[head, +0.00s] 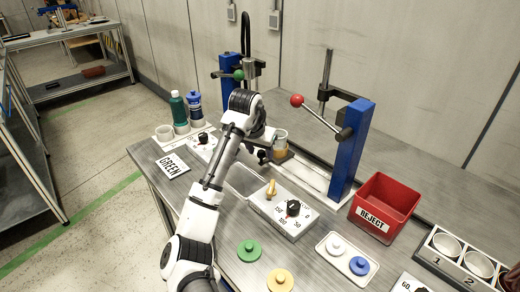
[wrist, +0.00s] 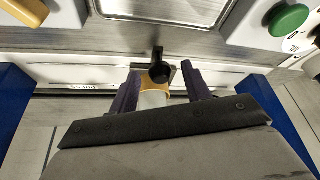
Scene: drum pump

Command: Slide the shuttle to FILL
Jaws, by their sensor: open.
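My gripper (wrist: 160,88) is open, with one dark finger on each side of a cup with an amber band (wrist: 155,88). In the head view my gripper (head: 263,154) is beside this clear cup with amber liquid (head: 281,148), partly in front of it. A black upright piece with a round knob (wrist: 158,70), seemingly part of the shuttle, stands between or just beyond the fingertips. Whether the fingers touch it I cannot tell. The white track (head: 310,176) runs between two blue posts; its small lettering (wrist: 82,86) is unreadable.
A blue post (head: 351,145) with a red-balled lever (head: 297,100) stands right of the track, another blue post (head: 228,75) at its far left. A control box with a black knob (head: 293,208) and yellow switch (head: 271,189) is in front. A red REJECT bin (head: 384,204) stands right.

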